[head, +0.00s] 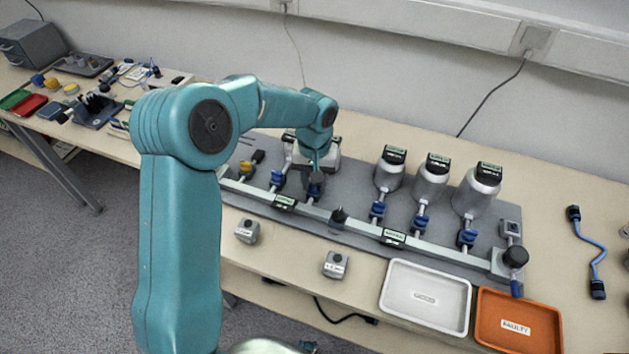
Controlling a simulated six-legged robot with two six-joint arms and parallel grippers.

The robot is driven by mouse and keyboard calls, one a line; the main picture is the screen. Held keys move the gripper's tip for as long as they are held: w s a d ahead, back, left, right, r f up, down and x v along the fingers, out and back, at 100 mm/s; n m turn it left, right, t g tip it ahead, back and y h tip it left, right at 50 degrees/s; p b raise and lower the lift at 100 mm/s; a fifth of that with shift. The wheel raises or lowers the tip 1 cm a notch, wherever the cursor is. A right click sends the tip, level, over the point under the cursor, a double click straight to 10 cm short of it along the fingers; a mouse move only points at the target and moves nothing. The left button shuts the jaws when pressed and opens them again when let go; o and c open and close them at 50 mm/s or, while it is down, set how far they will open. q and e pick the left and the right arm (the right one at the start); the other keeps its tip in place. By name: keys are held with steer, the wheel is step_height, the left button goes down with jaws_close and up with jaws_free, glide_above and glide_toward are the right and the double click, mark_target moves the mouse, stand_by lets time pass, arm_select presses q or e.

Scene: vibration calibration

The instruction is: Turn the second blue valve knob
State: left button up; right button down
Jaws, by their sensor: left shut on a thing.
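My left arm comes in from the left and reaches over the rig. My left gripper (316,178) points down at the manifold and is shut on the second blue valve knob from the left (315,190), mostly hidden by the fingers. The first blue knob (277,179) is just left of it. Three more blue knobs stand to the right, the third (377,211), fourth (420,223) and fifth (467,237), each below a silver canister. My right gripper does not show.
A white tray (388,300) and an orange tray marked faulty (482,327) lie at the front edge. Two small grey blocks (247,231) (335,265) sit in front of the rig. A blue cable (590,243) lies at right. Table space right of the rig is mostly clear.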

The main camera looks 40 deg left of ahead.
arm_select(q)
steer(key=n+b, duration=0.1)
steer(key=n, duration=0.2)
steer(key=shift+n, duration=0.4)
steer(key=n+b, duration=0.1)
steer(key=n, duration=0.2)
steer(key=shift+w, duration=0.1)
steer(key=n+b, duration=0.1)
steer(key=n, duration=0.4)
steer(key=shift+a+n+b, duration=0.1)
steer(key=shift+n+b, duration=0.45)
steer(key=shift+n, duration=1.15)
steer(key=o, duration=1.1)
steer(key=shift+c, duration=0.2)
step_height(320, 180, up, 16)
steer(key=p, duration=0.3)
steer(key=shift+r, duration=0.2)
